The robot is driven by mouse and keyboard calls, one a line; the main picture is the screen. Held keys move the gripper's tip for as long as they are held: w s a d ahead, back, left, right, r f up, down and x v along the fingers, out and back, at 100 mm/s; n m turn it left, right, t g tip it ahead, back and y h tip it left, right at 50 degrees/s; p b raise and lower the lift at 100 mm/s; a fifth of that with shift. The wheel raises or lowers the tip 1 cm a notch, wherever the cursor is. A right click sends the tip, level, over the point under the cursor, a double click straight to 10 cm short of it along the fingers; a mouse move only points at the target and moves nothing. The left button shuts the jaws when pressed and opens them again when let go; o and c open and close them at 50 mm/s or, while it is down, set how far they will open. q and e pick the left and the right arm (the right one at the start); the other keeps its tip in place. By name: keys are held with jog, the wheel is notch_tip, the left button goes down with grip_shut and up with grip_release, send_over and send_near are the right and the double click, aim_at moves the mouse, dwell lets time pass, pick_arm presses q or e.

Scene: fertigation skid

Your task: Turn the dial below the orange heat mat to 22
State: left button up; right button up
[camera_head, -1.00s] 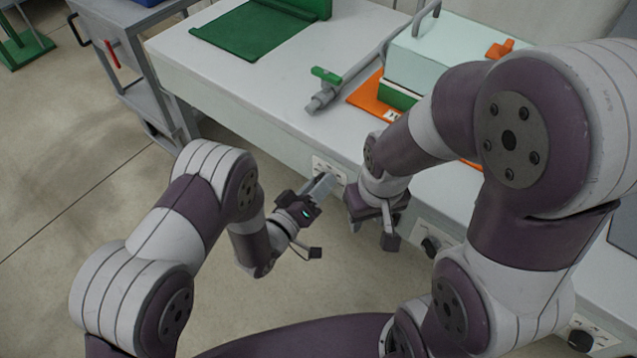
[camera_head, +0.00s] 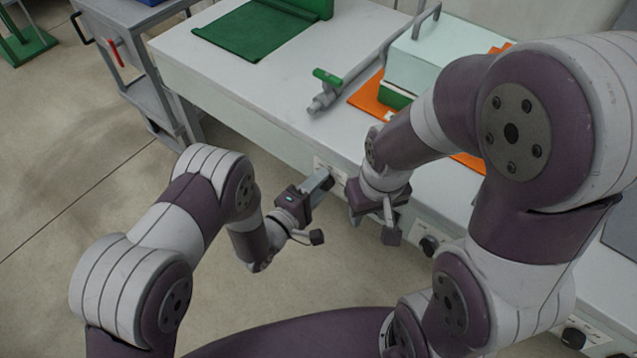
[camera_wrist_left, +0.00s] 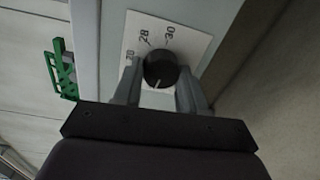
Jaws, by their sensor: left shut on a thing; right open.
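My left gripper (camera_head: 322,182) is at the front face of the bench, shut on a round black dial (camera_wrist_left: 160,68). In the left wrist view its fingers (camera_wrist_left: 160,88) sit on either side of the dial. The dial's white mark points toward the gripper's palm, away from the visible numbers 28 and 30 on the white scale plate (camera_wrist_left: 190,42). A further number at the left is partly hidden. The orange heat mat (camera_head: 368,98) lies on the bench above, partly hidden by my right arm. My right gripper (camera_head: 385,222) is open and empty beside the left one.
Another black dial (camera_head: 429,245) is on the bench front to the right, and one more (camera_head: 573,338) further right. A pale box (camera_head: 425,60) stands on the orange mat. A green-handled grey pipe (camera_head: 345,85) and a green mat (camera_head: 255,30) lie on the bench (camera_head: 230,85).

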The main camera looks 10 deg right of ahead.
pick_arm(q)
jog(key=shift+n, duration=0.6)
jog(key=shift+f, duration=0.1)
jog(key=o, duration=1.1)
jog(key=shift+c, duration=0.2)
jog(key=shift+a, duration=0.1)
jog(key=p+v, duration=0.1)
jog(key=v, duration=1.1)
jog(key=shift+s+a, duration=0.2)
